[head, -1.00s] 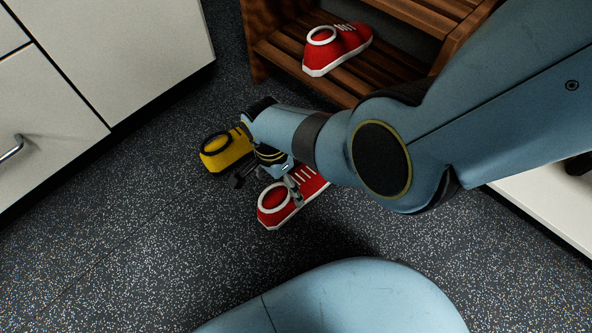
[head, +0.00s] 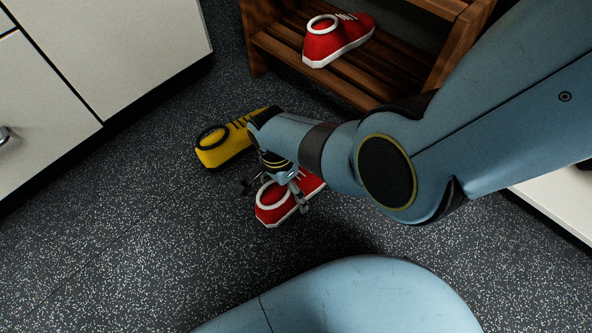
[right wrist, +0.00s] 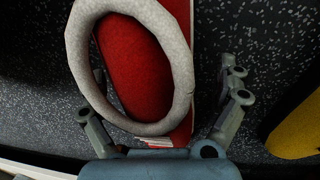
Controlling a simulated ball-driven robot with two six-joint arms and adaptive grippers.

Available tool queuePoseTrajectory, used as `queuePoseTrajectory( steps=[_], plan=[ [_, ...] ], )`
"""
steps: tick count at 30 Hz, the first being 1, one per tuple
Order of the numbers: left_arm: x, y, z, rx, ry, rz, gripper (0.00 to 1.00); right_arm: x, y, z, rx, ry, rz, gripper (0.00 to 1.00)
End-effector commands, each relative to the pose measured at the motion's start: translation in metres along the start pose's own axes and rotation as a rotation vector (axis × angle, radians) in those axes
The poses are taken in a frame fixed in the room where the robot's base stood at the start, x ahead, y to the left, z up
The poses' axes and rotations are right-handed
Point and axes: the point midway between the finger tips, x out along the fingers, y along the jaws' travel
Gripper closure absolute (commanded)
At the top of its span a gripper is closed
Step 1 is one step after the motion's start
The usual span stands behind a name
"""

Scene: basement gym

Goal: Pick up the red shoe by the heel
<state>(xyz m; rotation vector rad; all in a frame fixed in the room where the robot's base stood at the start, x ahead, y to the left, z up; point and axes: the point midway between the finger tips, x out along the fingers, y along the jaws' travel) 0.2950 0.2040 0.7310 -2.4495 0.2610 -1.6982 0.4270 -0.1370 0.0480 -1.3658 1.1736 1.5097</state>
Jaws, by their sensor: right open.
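The red shoe (head: 268,214) with a white collar and sole rests on the dark floor, its heel toward the lower left. My right gripper (head: 272,197) is open above it, with one finger on each side of the heel part. My arm hides part of the shoe's toe half. In the right wrist view, the shoe (right wrist: 130,62) with its pale collar ring lies between the open fingers of my right gripper (right wrist: 165,85). I cannot tell whether either finger touches it. My left gripper is not in view.
A yellow shoe (head: 222,152) lies close by, left of my right gripper. A second red shoe (head: 335,42) sits on a wooden rack (head: 290,59) at the back. White cabinets (head: 110,55) stand at the left. Open floor lies to the lower left.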

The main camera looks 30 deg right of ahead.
Motion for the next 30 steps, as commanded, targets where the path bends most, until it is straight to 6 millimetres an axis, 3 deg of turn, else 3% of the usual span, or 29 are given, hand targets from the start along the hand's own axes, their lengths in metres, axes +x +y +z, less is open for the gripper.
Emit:
queuePoseTrajectory(
  steps=[6, 23, 30],
  plan=[
    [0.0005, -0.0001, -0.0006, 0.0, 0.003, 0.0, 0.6, -0.0006, -0.0006, -0.0003, 0.0, 0.0, -0.001, 0.0],
    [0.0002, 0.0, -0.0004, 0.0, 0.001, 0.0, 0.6, -0.0007, -0.0011, -0.0002, 0.0, 0.0, -0.003, 0.72],
    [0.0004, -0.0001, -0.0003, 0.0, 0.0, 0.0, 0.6, -0.0013, -0.0017, -0.0003, 0.0, 0.001, -0.004, 0.73]
  ],
)
